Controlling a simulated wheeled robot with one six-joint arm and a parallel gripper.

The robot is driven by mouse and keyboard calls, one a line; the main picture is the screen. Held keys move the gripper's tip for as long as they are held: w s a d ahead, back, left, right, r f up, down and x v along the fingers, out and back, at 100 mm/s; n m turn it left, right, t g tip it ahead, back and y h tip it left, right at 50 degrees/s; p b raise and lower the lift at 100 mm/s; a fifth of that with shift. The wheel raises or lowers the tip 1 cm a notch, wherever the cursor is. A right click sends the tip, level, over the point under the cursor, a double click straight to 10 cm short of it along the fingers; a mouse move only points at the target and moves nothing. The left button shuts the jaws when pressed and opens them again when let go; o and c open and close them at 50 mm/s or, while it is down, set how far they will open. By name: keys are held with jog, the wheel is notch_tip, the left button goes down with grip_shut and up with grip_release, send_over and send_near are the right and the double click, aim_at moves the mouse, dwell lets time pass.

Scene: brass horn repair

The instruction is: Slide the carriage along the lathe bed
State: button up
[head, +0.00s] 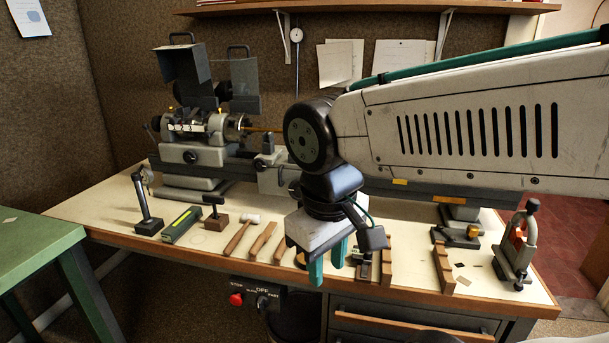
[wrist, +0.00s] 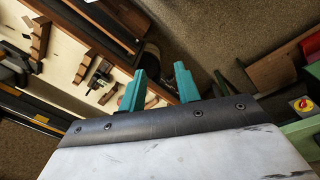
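The grey lathe stands at the back of the bench in the head view, with its headstock (head: 196,150) at the left. Its dark bed (head: 428,190) runs to the right behind my arm. A pale grey block that looks like the carriage (head: 270,178) sits on the bed just left of my arm, which partly hides it. My gripper (head: 328,262) hangs over the bench's front edge, in front of the lathe and apart from it. Its two green fingers are apart with nothing between them; they also show in the wrist view (wrist: 161,88).
A mallet (head: 241,234), wooden blocks (head: 263,241) and a green-topped tool (head: 182,224) lie along the bench front. A small press (head: 517,248) stands at the right. A control box with a red button (head: 236,299) is below the edge. A green table (head: 35,245) is at left.

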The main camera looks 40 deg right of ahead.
jog(key=w+d+n+g+h, duration=0.2)
jog(key=w+d+n+h, duration=0.25)
jog(key=w+d, duration=0.3)
jog(key=n+t+h, duration=0.9)
jog(key=n+h, duration=0.2)
jog(key=n, duration=0.7)
send_near(279, 175)
jog(key=shift+y, duration=0.35)
jog(key=x, duration=0.8)
jog(key=shift+d+r, duration=0.15)
grip_shut()
